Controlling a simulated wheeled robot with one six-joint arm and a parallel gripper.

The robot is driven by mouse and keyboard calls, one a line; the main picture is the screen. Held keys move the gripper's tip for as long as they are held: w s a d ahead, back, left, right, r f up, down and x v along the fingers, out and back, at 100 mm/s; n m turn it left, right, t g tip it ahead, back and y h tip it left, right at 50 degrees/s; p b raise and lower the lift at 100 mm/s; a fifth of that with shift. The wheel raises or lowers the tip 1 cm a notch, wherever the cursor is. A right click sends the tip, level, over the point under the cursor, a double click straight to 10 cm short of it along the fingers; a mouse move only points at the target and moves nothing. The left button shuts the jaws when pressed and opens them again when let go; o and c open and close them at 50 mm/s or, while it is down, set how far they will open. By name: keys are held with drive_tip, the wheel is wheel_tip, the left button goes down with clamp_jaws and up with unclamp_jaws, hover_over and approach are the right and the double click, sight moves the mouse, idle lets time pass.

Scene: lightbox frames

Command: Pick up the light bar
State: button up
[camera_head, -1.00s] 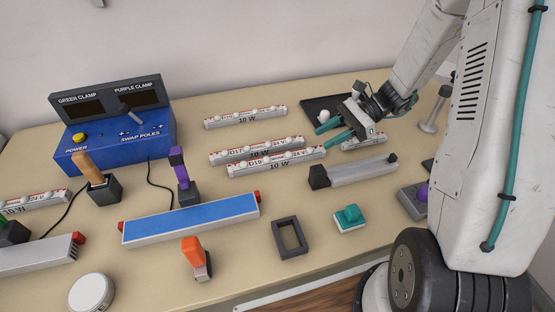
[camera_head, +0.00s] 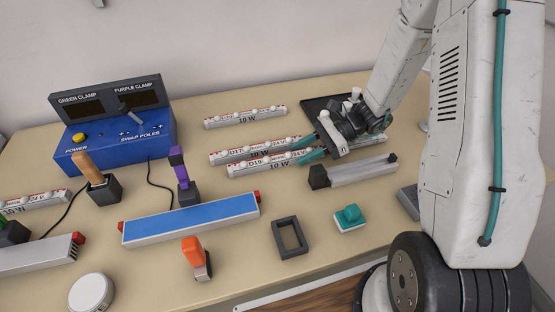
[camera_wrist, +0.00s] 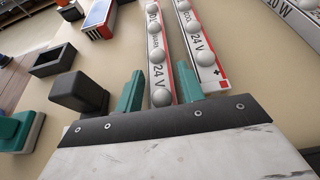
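Two white light bars with round bulbs lie side by side mid-table: a front one (camera_head: 276,163) and a rear one (camera_head: 256,149). A third light bar (camera_head: 245,117) lies farther back. My gripper (camera_head: 307,149) is open, its teal fingers at the right ends of the middle pair. In the wrist view, the near end of the front light bar (camera_wrist: 157,70) shows between the parted fingers (camera_wrist: 158,90). The rear light bar (camera_wrist: 196,45) ends just beyond the right finger. I cannot tell whether the fingers touch a bar.
A grey bar-shaped fixture with a black end block (camera_head: 352,173) lies just in front of my gripper. A black tray (camera_head: 313,104) is behind it. A blue-topped bar (camera_head: 190,219), black frame (camera_head: 290,236) and teal block (camera_head: 349,218) stand nearer the front edge. The blue power box (camera_head: 118,135) is at left.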

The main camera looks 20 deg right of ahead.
drive_tip(key=c, duration=0.8)
clamp_jaws()
drive_tip(key=shift+r, duration=0.1)
